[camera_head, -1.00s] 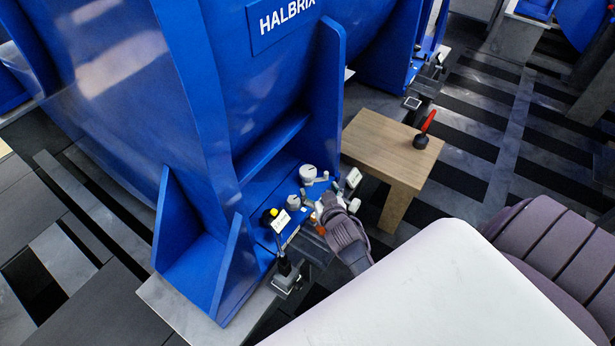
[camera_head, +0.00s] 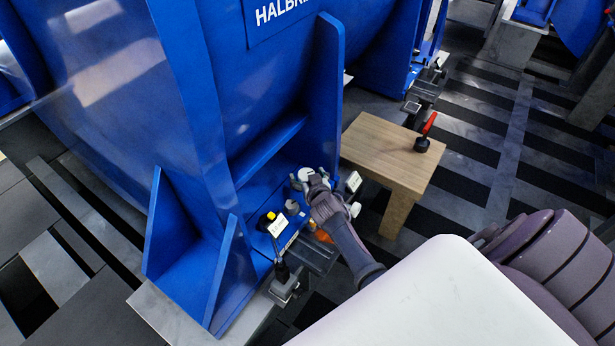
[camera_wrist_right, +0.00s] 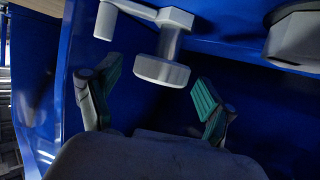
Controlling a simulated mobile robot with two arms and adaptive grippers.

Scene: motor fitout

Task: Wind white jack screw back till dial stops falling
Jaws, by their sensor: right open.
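In the right wrist view, a pale grey-white screw (camera_wrist_right: 168,45) with a side crank arm and a round foot stands against blue metal. It looks like the white jack screw. My right gripper (camera_wrist_right: 155,80) is open, its green-padded fingers to either side of the foot. No contact is clear. In the head view my right gripper (camera_head: 316,182) is at the blue motor's foot, beside a round white-topped part (camera_head: 305,174), and covers some of the small fittings. I cannot make out a dial face or reading. My left gripper is out of view.
The blue motor housing (camera_head: 265,90) and its upright ribs wall in the work spot. A grey bolt head (camera_wrist_right: 297,36) sits close by. A yellow-and-black part (camera_head: 267,220) and white tags are nearby. A wooden table (camera_head: 385,145) carries a red-handled tool (camera_head: 424,135).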

